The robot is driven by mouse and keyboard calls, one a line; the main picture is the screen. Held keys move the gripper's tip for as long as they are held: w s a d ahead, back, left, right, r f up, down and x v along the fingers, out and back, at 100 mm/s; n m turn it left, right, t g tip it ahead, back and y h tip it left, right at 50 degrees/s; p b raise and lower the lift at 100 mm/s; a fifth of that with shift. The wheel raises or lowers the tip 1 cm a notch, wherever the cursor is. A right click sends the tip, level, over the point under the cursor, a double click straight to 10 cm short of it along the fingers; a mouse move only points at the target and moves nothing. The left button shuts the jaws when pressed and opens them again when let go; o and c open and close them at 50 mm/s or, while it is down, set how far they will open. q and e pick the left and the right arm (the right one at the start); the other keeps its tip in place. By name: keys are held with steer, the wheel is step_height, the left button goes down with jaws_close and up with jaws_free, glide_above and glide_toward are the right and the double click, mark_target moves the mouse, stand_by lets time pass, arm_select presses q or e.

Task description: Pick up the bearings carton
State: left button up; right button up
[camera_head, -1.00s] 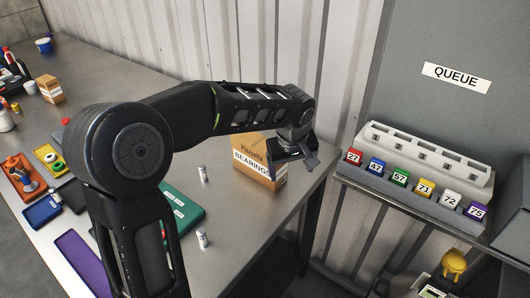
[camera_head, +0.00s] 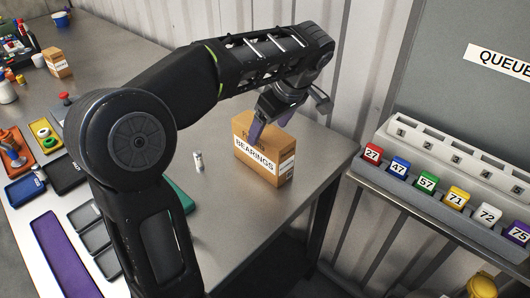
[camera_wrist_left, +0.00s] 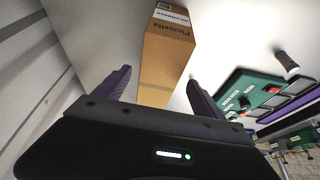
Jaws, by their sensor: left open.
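The bearings carton (camera_head: 264,160) is a brown cardboard box with a white label reading BEARINGS. It stands upright near the table's right end. My left gripper (camera_head: 276,119) is above the carton, with one purple finger in front of the carton's upper part. In the left wrist view the carton (camera_wrist_left: 166,58) lies ahead, between the two open purple fingers (camera_wrist_left: 160,90). The gap between the fingers holds nothing that I can see gripped. Whether a finger touches the carton I cannot tell. My right gripper does not show.
A small white cylinder (camera_head: 198,162) stands left of the carton. Coloured trays, such as a purple one (camera_head: 60,255), lie at the left. A rack with numbered blocks (camera_head: 427,181) stands at the right. A corrugated wall (camera_head: 215,30) runs behind the table.

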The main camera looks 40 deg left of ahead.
arm_select(q)
steer(key=b+x, duration=0.2)
steer(key=shift+w+a+f+b, duration=0.1)
steer(key=shift+a+f+b, duration=0.05)
steer(key=shift+f+b, duration=0.2)
steer(key=shift+r, duration=0.1)
steer(key=shift+p+x, duration=0.45)
steer(key=shift+x, duration=2.2)
jaws_close()
